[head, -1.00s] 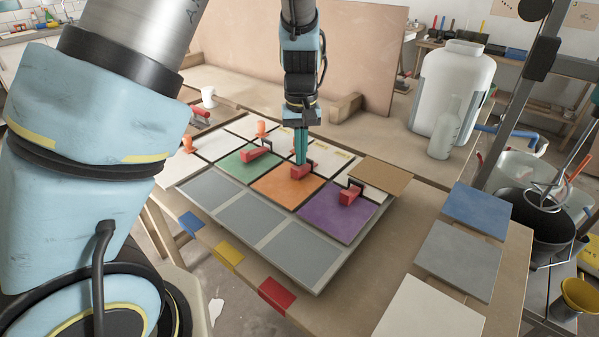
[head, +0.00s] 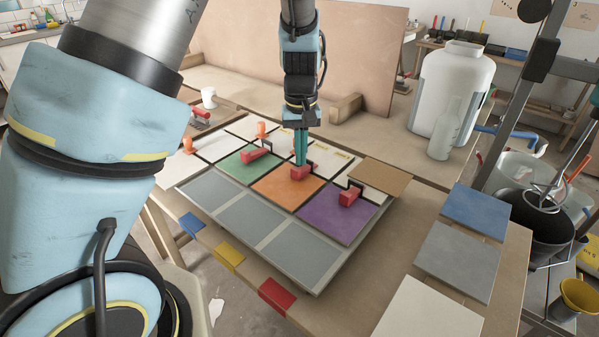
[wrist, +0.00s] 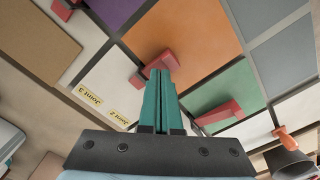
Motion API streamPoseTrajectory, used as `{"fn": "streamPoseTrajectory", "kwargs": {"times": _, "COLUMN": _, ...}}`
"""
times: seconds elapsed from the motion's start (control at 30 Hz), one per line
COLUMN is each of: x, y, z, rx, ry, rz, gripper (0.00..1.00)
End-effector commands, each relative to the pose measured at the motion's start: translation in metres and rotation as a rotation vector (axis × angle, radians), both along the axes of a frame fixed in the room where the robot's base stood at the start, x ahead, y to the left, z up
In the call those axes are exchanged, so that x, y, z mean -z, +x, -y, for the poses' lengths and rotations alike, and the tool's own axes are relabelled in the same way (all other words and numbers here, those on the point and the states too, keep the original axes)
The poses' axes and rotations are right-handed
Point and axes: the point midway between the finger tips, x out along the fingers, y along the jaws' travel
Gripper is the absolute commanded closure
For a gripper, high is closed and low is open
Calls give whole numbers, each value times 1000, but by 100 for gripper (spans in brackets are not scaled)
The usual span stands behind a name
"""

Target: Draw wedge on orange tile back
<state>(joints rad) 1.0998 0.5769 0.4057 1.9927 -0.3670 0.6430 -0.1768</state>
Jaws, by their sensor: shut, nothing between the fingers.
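The orange tile (head: 284,187) lies flat in the middle of the tile board, between a green tile (head: 246,163) and a purple tile (head: 337,215). A red wedge (head: 299,175) sits at its back edge; it also shows in the wrist view (wrist: 166,60). My gripper (head: 301,162) points down at this wedge with its teal fingers shut together and nothing between them. In the wrist view the fingertips (wrist: 161,74) overlap the wedge's near side; I cannot tell whether they touch it. Part of the wedge is hidden behind the fingers.
Other red wedges stand on the green tile (head: 256,154) and purple tile (head: 350,196). Pale tiles lie behind, with yellow joint labels (wrist: 90,95). A brown board (head: 378,176) lies at the back right. Grey tiles (head: 250,219) fill the front row. Orange cone-like pieces (head: 262,128) stand back left.

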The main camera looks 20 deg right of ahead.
Motion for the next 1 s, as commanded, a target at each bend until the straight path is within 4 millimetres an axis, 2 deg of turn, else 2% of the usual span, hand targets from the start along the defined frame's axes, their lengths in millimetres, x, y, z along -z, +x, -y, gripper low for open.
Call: {"fn": "streamPoseTrajectory", "kwargs": {"times": 1.0, "x": -5, "y": -11, "z": -19, "rx": -1, "ry": 0, "rz": -1, "gripper": 100}}
